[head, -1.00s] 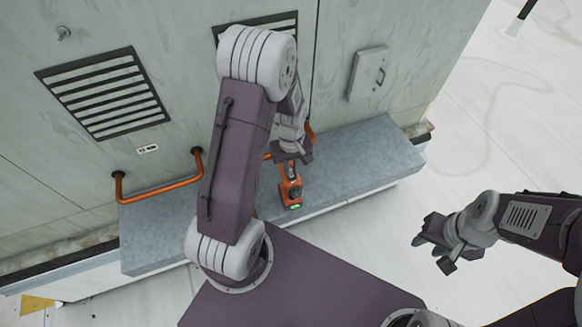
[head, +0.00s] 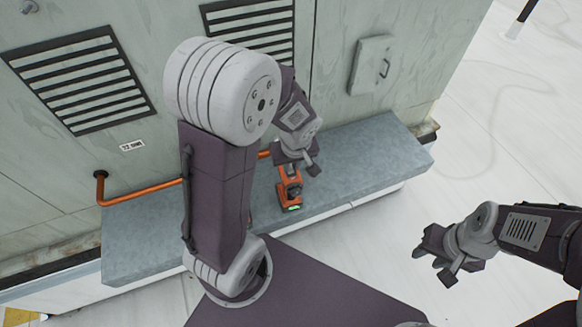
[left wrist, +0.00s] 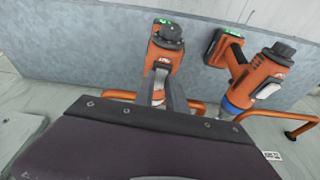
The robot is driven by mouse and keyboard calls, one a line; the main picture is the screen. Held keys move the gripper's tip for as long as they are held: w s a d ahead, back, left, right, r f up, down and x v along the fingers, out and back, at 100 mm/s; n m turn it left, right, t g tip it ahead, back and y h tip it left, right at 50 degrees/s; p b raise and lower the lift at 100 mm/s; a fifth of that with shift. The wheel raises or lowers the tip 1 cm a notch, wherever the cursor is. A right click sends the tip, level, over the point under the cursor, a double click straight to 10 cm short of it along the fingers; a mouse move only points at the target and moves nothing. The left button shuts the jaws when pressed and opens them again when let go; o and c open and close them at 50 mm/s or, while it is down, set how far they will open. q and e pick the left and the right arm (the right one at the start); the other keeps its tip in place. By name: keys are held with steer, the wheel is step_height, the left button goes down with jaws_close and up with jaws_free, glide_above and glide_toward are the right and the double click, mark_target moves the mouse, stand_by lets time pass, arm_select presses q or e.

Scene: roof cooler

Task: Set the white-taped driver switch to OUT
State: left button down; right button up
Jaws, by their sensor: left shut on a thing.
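An orange driver (head: 289,184) with a green-lit battery stands on the grey ledge (head: 375,160); the left wrist view shows it at the middle (left wrist: 163,60). My left gripper (head: 304,166) is at its upper end, and the fingers (left wrist: 162,92) are shut on it in the left wrist view. A second orange driver (left wrist: 258,75), with a blue collar and a white patch on its side, lies to the right in that view. My left arm hides it in the head view. I cannot read any switch position. My right gripper (head: 437,258) is open and empty, away from the ledge.
An orange rail (head: 140,193) runs along the ledge beside the wall. Vents (head: 82,80) and a small hatch (head: 371,64) are on the wall.

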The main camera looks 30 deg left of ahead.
mark_target(293, 178)
arm_select(q)
steer(key=c, duration=1.4)
jaws_free()
steer(key=shift+o, duration=0.2)
steer(key=v, duration=0.9)
steer(key=shift+w, duration=0.1)
